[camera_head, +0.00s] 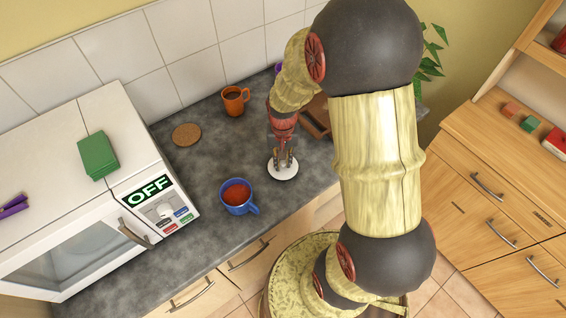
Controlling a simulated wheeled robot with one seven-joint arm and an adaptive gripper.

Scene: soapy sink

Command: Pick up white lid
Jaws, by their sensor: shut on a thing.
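The white lid (283,172) is a small round disc near the front edge of the dark grey countertop. My gripper (283,160) points down at it from above and is shut on it. The fingertips meet the lid near its middle, and the part they grip is hidden by the fingers. I cannot tell whether the lid rests on the counter or is slightly above it.
A blue mug (238,197) with red contents stands left of the lid. An orange mug (235,101) and a cork coaster (187,134) are further back. A wooden box (315,118) is behind my arm. A white microwave (90,200) carries a green block (98,155).

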